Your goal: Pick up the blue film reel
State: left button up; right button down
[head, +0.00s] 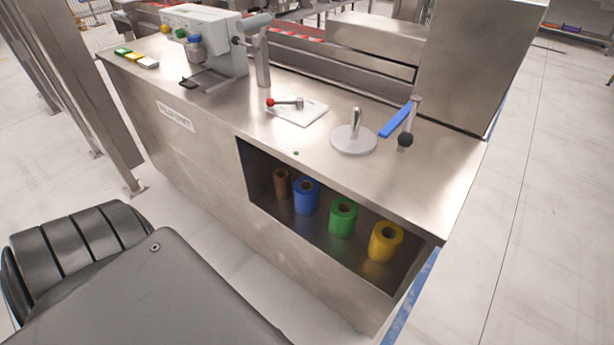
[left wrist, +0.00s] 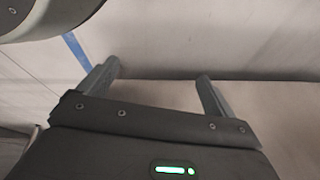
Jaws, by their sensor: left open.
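The blue film reel (head: 306,196) stands upright in the open shelf of the steel counter (head: 190,165). It is between a brown reel (head: 281,184) on its left and a green reel (head: 343,217) on its right. A yellow reel (head: 385,241) stands at the shelf's right end. My left gripper (left wrist: 157,83) shows in the left wrist view with its two fingers apart and nothing between them. No reel shows in that view. Neither gripper shows in the head view, so the left gripper's distance from the blue reel cannot be told.
The shelf has side walls and a countertop above the reels. On top are a grey machine (head: 212,50), a round plate with a post (head: 354,139), a red-knobbed lever (head: 285,103) and a blue-handled tool (head: 395,120). Clear floor (head: 510,250) lies to the right.

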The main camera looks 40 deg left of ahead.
pick_arm(q)
jog(key=shift+o, duration=0.7)
jog(key=w+r+t+b, duration=0.1)
jog(key=w+r+b, duration=0.1)
jog(key=w, duration=0.5)
jog(key=shift+w+n, duration=0.15)
jog(key=shift+n, duration=0.15)
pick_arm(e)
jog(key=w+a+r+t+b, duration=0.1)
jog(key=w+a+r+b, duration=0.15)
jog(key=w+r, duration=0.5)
pick_arm(q)
jog(key=n+t+y+b, duration=0.6)
jog(key=n+t+y, duration=0.2)
jog(key=t+y, duration=0.2)
send_near(305, 196)
jog(key=x, duration=0.8)
jog(key=shift+w+a, duration=0.2)
jog(key=shift+b+x, duration=0.5)
jog(key=shift+x, duration=2.1)
jog(key=shift+w+a+f, duration=0.1)
jog(key=shift+w, duration=0.25)
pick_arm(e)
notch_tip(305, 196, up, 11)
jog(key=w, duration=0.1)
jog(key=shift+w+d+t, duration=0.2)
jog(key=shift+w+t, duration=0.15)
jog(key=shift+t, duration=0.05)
